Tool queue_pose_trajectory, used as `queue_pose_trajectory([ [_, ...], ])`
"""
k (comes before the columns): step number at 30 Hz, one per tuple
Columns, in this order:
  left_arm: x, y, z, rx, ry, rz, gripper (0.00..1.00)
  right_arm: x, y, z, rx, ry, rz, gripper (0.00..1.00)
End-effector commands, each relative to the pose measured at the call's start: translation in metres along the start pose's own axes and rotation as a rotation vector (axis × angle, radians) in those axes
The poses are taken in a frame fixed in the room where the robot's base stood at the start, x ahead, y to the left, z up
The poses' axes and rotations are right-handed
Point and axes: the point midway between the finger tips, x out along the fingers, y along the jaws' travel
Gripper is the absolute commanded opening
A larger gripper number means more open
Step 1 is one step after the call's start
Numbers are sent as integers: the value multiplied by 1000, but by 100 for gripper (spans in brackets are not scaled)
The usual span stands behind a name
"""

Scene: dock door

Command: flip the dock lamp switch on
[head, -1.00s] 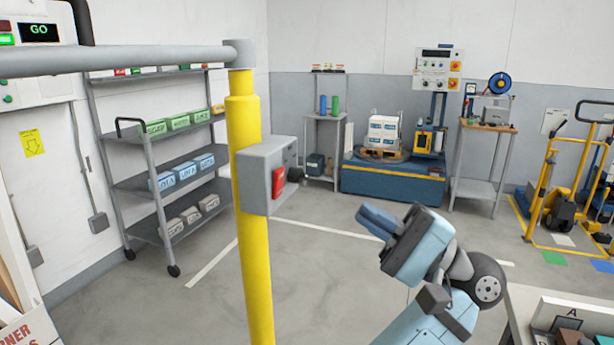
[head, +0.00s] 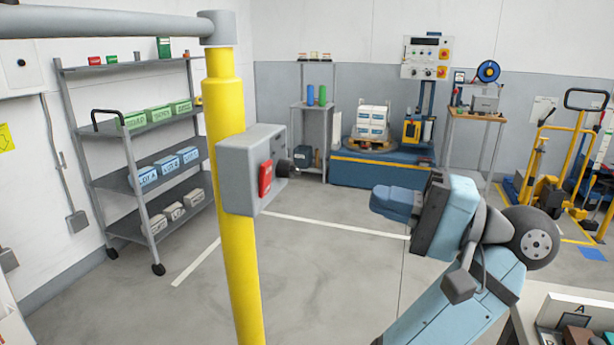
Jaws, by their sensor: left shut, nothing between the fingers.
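A grey switch box (head: 236,180) is fixed to the yellow post (head: 224,110). A red part (head: 265,178) shows on its right-hand side, with a dark round knob-like part (head: 284,168) beside it. I cannot tell which way the switch is set. My left gripper (head: 378,201) is to the right of the box, its blue fingers pointing left toward it. The fingers are together, empty, and apart from the box by a clear gap. My right gripper is out of view.
A grey rail (head: 110,24) runs left from the post top. A shelf cart (head: 135,186) with labelled bins stands behind left. A blue pallet machine (head: 380,172) and a yellow pallet truck (head: 570,160) stand at the back. A tray (head: 590,304) is at lower right. The floor between is clear.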

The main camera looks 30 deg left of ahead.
Motion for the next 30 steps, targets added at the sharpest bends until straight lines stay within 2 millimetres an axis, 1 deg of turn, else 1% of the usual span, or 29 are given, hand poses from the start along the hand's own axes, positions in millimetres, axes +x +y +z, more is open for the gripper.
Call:
queue_pose_trajectory([
  [5,21,0,0,-1,-3,0,0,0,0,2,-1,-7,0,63],
  [12,72,-1,1,-1,-3,0,0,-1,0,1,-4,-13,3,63],
  [18,111,-1,0,0,-2,-1,0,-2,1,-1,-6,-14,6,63],
  [21,124,-1,0,0,-2,-2,0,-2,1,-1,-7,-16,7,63],
  [24,133,0,0,1,-1,0,0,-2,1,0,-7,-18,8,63],
  [30,139,0,0,2,-1,-1,0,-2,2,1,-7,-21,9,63],
])
